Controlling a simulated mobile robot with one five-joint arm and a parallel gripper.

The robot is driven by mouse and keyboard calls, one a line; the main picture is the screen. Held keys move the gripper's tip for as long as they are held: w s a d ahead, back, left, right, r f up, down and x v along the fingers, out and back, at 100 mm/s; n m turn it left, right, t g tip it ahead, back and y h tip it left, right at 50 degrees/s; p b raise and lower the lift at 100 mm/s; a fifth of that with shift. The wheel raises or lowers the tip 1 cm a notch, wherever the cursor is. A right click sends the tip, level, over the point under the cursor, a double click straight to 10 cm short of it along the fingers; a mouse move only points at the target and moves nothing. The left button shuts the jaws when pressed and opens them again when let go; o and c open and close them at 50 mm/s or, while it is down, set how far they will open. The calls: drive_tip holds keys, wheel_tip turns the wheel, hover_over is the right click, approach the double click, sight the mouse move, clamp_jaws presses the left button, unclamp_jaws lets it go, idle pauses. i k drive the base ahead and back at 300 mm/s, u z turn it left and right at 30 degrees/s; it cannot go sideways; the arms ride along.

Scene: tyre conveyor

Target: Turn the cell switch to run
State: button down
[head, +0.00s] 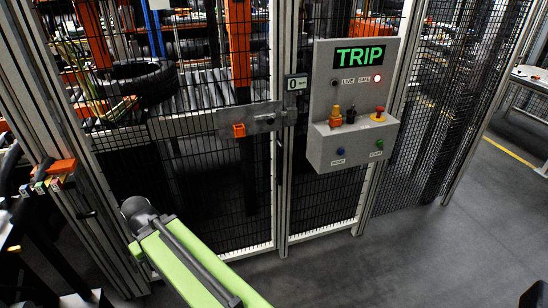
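A grey control box (352,155) is mounted on the cell fence right of centre. The knob's setting is too small to read. My green arm link reaches up from the bottom to a dark joint at lower left, apart from the box. My gripper is not visible.
An orange block (239,130) sits on the gate's latch plate (255,118). A tyre (137,83) and conveyor rollers (205,92) lie behind mesh. Floor (400,265) is clear at lower right.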

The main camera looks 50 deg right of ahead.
sight(350, 112)
drive_tip(key=z, duration=2.25)
drive_tip(key=k, duration=0.75)
drive_tip(key=u, duration=1.35)
drive_tip(key=i, duration=0.7)
drive_tip(key=z, duration=0.15)
